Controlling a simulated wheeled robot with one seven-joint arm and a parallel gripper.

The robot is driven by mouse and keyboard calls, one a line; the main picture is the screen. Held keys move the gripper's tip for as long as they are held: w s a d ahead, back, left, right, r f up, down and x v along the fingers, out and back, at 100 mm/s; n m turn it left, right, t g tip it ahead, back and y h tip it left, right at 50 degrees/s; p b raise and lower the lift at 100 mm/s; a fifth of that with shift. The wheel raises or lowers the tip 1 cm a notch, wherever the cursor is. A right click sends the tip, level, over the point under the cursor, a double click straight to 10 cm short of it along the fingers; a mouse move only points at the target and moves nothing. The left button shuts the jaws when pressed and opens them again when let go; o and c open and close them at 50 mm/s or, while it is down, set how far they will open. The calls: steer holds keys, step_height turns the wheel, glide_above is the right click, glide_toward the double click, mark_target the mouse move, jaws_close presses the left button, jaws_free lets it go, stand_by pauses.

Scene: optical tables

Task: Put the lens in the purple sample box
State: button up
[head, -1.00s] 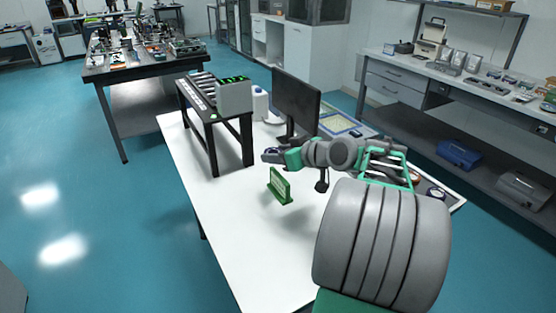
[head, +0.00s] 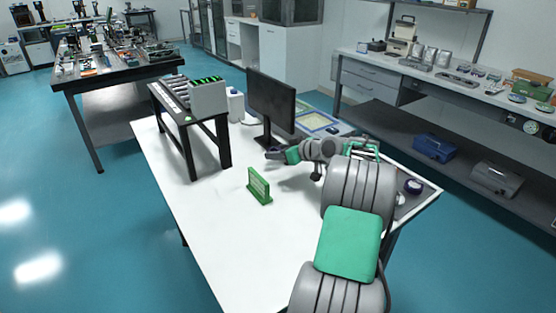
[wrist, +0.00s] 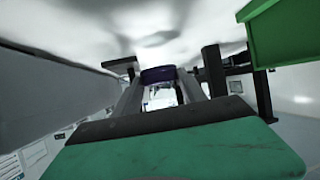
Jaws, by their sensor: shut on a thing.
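My gripper (head: 272,154) is above the white table, in front of the black monitor and just behind the green slotted holder (head: 259,186). In the wrist view my gripper (wrist: 160,82) has its two fingers closed on a dark purple-blue rimmed round piece, which looks like the lens (wrist: 158,74). The lens is too small to make out in the head view. I cannot make out a purple sample box in either view.
The black monitor (head: 270,100) stands close behind my gripper. A dark raised stand (head: 191,130) with a white display box is at the left. The front of the white table (head: 215,225) is clear. Small round items (head: 413,186) lie at its right end.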

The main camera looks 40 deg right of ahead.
mark_target(278, 167)
steer(key=shift+w+d+f, duration=0.15)
steer(key=shift+w+f, duration=0.25)
steer(key=shift+f, duration=1.65)
steer(key=o, duration=1.4)
